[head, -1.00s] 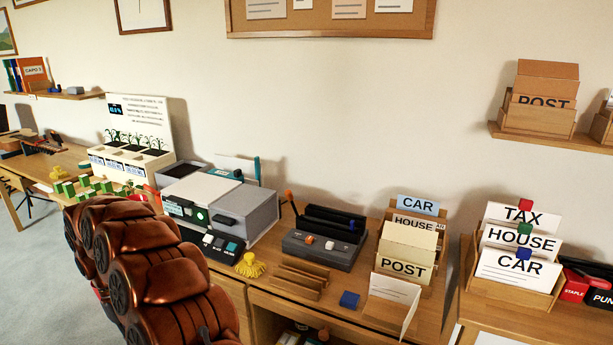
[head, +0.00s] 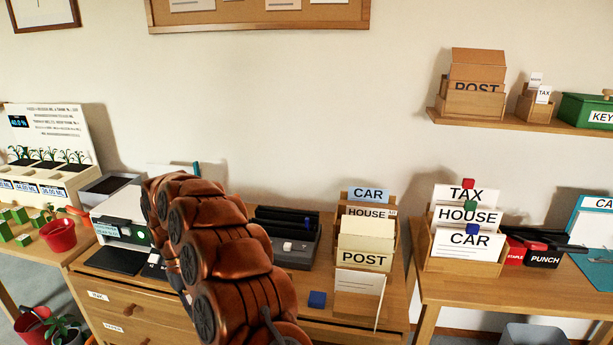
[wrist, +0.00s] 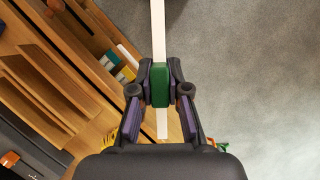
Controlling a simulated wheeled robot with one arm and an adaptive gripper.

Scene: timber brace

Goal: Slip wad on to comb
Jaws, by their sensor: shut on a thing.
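In the wrist view my gripper (wrist: 160,88) is shut on a green block-like piece (wrist: 160,80), with a thin white strip (wrist: 158,30) running through it above and below. This looks like the wad seen edge-on, held by a green clip. In the head view my arm hides the gripper and the wad. A dark desk machine with black bars (head: 303,222) stands on the wooden bench, its left part hidden by my arm. I cannot make out a comb on it. Its dark corner with an orange knob (wrist: 10,158) seems to show at the wrist view's lower left.
A blue block (head: 317,299) lies at the bench's front. The POST sorter (head: 364,258) stands right of the machine, with a white card before it. The TAX, HOUSE, CAR rack (head: 465,250) is on the right desk. Grey floor (wrist: 250,70) is clear beside the gripper.

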